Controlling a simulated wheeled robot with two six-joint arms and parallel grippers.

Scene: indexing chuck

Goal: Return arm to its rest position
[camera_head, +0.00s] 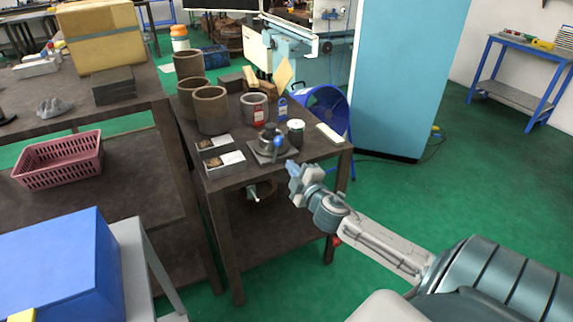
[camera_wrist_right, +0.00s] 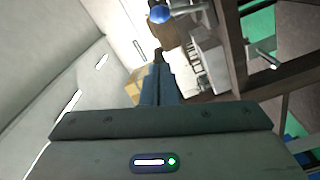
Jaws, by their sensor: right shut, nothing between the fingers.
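My right gripper (camera_head: 294,171) is at the front right edge of the dark table, in front of the indexing chuck (camera_head: 268,148). Its fingers are together with nothing between them, and they also show in the right wrist view (camera_wrist_right: 158,88). The chuck is a grey device on a square base with a blue-knobbed handle (camera_head: 277,143). In the right wrist view the blue knob (camera_wrist_right: 160,14) shows near the top, beyond the fingertips and apart from them. My left gripper is not in view.
A blue box (camera_head: 55,265) is at lower left. Green floor (camera_head: 470,190) is clear at right.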

